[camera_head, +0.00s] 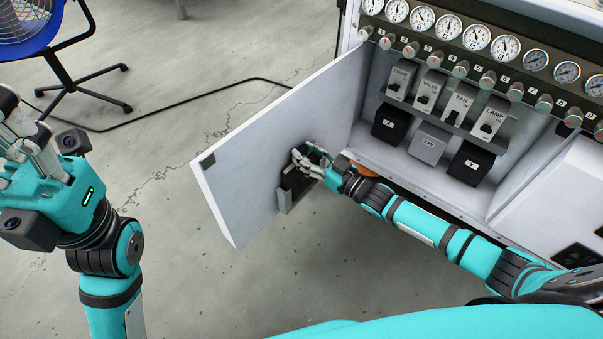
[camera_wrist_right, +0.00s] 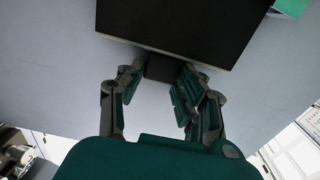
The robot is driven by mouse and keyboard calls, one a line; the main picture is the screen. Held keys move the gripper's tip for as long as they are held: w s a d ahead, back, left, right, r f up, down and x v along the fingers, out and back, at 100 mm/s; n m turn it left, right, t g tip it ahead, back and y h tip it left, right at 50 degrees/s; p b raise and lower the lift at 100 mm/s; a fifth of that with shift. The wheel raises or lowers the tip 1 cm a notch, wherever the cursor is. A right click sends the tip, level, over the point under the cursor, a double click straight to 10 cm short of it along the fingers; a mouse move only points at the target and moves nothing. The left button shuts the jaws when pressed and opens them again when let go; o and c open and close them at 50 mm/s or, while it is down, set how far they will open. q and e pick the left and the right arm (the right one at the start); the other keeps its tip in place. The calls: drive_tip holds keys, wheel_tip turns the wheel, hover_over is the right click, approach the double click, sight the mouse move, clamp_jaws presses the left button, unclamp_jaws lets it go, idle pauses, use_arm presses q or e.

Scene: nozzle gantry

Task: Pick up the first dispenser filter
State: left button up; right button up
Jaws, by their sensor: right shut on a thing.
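My right gripper (camera_head: 312,160) is at the inner face of the open white door, at a dark holder (camera_head: 289,189) fixed there. In the right wrist view, its fingers (camera_wrist_right: 162,92) are shut on a small dark block at the edge of a larger black box (camera_wrist_right: 185,25). I take this held part to be the dispenser filter (camera_wrist_right: 163,68). It is mostly hidden by the fingers in the head view, and I cannot tell whether it is clear of the holder. My left gripper (camera_head: 25,125) is raised at the far left, with its fingers apart and nothing visible between them.
The open door (camera_head: 235,180) hangs from the cabinet, which has a row of gauges (camera_head: 476,38), knobs and labelled switches (camera_head: 461,103). Black and grey boxes (camera_head: 428,143) sit below them. A blue fan (camera_head: 25,25) and a black cable (camera_head: 190,98) are on the concrete floor at left.

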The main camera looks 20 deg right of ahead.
clamp_jaws()
